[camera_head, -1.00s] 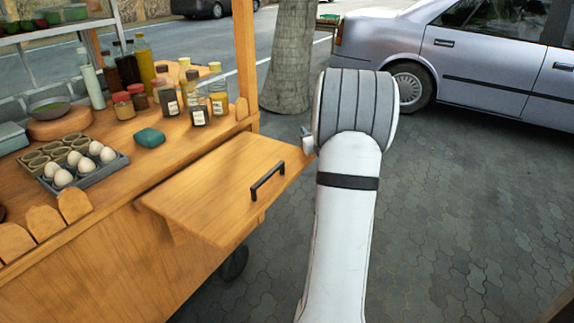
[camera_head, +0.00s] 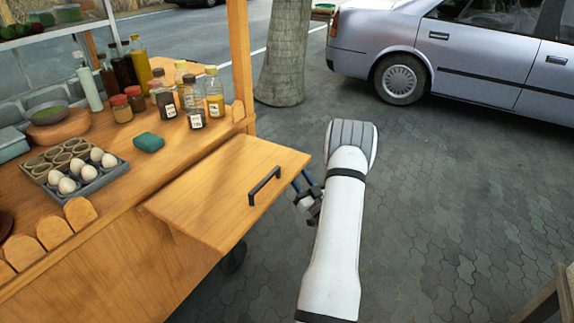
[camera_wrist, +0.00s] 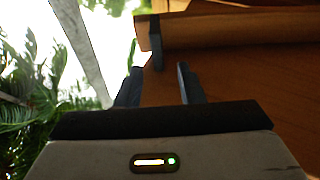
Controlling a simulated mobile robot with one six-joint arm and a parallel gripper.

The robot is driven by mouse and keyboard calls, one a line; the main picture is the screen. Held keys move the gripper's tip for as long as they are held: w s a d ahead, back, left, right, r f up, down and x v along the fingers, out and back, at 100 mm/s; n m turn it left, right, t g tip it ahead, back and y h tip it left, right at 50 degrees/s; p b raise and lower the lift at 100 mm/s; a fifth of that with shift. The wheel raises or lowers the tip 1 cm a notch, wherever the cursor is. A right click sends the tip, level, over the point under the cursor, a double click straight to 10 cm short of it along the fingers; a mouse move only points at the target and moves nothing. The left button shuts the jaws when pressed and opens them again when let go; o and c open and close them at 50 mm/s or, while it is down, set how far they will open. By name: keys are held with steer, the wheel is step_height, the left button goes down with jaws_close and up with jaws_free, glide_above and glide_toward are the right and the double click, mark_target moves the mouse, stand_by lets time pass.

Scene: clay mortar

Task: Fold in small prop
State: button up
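A wooden flap shelf (camera_head: 215,190) sticks out level from the side of the food cart, with a dark bar handle (camera_head: 265,187) on top. My gripper (camera_head: 308,197) is just off the flap's outer right edge, low beside it, partly hidden by my arm. In the wrist view my gripper (camera_wrist: 160,88) has its two dark fingers apart, with nothing clearly between them. A wooden bar (camera_wrist: 235,28) with a dark-faced end crosses above the fingertips, seen from below. It may be the small prop, but I cannot tell for sure. The flap's underside is hidden in the head view.
The cart top (camera_head: 110,165) holds an egg tray (camera_head: 75,175), a green block (camera_head: 148,142) and several bottles and jars. A tree trunk (camera_head: 285,50) and a silver car (camera_head: 465,55) stand behind.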

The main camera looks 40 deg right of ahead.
steer(key=x, duration=0.5)
steer(key=shift+w+d+r, duration=0.15)
steer(key=shift+w, duration=0.1)
steer(key=shift+c, duration=0.5)
jaws_close()
